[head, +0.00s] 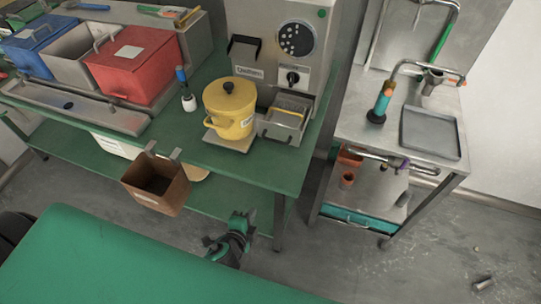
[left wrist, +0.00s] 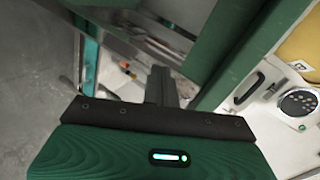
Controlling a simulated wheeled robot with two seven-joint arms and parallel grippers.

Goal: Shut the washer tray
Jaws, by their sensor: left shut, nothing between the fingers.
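A metal tray (head: 277,131) with a yellow strip sticks out from the lower front of the grey machine (head: 273,42), right of the yellow pot. It looks pulled out; I cannot tell for sure that it is the washer tray. A teal drawer front (head: 352,220) also shows low on the cart at right. My left gripper (head: 246,218) is below the front edge of the green bench, apart from both. Its fingers (left wrist: 162,84) are shut and empty in the left wrist view. My right gripper is not in view.
The yellow pot (head: 232,108) stands close left of the tray. A brown open bin (head: 157,187) hangs at the bench front. Red (head: 130,62) and blue (head: 40,43) boxes stand at left. The cart (head: 425,158) holds a flat grey tray. Floor between bench and cart is clear.

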